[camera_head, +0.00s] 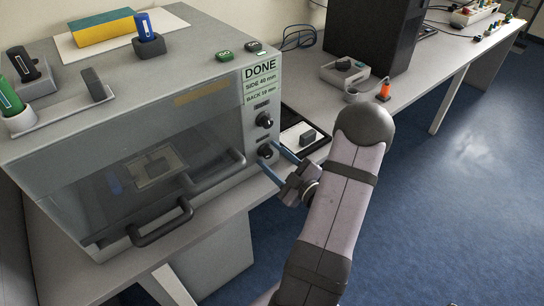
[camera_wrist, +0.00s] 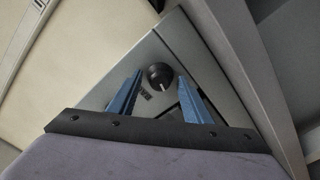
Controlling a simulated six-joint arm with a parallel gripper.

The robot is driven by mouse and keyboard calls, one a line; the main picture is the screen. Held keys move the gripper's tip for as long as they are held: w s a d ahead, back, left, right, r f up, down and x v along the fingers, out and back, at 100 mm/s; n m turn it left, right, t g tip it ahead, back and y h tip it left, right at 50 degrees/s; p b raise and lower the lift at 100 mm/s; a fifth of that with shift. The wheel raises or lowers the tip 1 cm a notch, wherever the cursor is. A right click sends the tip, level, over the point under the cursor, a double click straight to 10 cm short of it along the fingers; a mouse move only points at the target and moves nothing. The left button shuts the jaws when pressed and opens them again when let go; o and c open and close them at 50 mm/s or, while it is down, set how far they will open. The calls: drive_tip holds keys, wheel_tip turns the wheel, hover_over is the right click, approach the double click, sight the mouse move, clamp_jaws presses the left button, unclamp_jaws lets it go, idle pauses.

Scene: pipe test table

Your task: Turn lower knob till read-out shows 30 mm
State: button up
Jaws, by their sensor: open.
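The lower knob (camera_head: 265,151) is a black dial on the front panel of the grey box. In the wrist view, one black knob (camera_wrist: 160,76) with a pale pointer mark shows between the blue fingers. My gripper (camera_head: 274,157) is open, its fingertips close to the lower knob, one on either side of it. In the wrist view, my gripper (camera_wrist: 161,86) has gaps between both fingers and the knob; contact is not visible. The upper knob (camera_head: 264,120) sits above. The read-out (camera_head: 260,82) shows DONE, SIDE 40 mm and a BACK line that looks like 10 mm.
The grey box (camera_head: 140,100) has a glass front and dark handles (camera_head: 160,225) left of my gripper. A black tray (camera_head: 303,138) with a small block lies behind my gripper. Pens, a sponge (camera_head: 102,28) and small blocks rest on the box top.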

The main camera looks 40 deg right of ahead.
drive_tip(key=shift+c, duration=0.4)
drive_tip(key=c, duration=1)
drive_tip(key=shift+m, duration=0.3)
